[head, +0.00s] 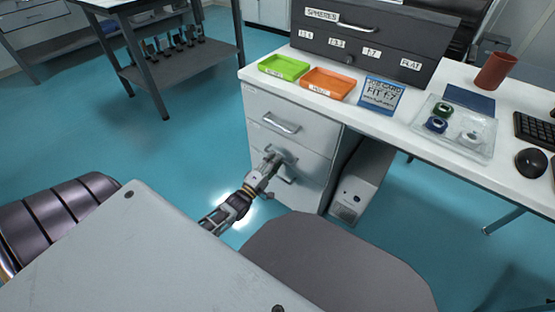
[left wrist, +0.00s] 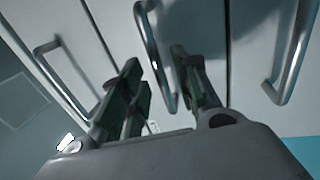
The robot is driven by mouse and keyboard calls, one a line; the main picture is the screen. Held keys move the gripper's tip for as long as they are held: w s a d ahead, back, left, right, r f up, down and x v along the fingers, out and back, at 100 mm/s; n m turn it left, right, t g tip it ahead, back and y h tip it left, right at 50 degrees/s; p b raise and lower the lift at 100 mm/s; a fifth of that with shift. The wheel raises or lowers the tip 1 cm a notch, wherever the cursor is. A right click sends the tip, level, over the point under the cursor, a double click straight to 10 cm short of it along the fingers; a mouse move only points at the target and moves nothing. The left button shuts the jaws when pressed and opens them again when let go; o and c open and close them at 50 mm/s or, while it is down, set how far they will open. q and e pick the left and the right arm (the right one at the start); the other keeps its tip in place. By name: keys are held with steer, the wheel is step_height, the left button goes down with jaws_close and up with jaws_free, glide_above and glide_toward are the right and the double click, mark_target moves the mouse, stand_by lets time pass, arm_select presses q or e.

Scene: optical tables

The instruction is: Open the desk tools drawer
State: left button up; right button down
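A white drawer unit (head: 262,107) under the left end of the desk has three stacked drawers with metal bar handles. The top drawer's handle (head: 281,126) is clear. All the drawer fronts look closed. No label reading "tools" is legible. My left gripper (head: 271,160) is at the middle drawer and partly hides it. In the left wrist view the gripper (left wrist: 155,75) is open, its dark fingers apart, with the middle handle (left wrist: 152,45) showing between them. I cannot tell whether they touch it. Another handle (left wrist: 62,82) lies to the left and one (left wrist: 290,60) to the right. My right gripper is not in view.
On the desk (head: 400,128) stand a green tray (head: 284,67), an orange tray (head: 328,83), a dark drawer cabinet (head: 365,45) and a clear tray (head: 462,145). A white computer case (head: 357,185) stands right of the drawers. Clear floor (head: 190,140) lies to the left.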

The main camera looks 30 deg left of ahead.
arm_select(q)
steer(key=shift+b+x, duration=0.3)
steer(key=shift+x, duration=0.85)
jaws_close()
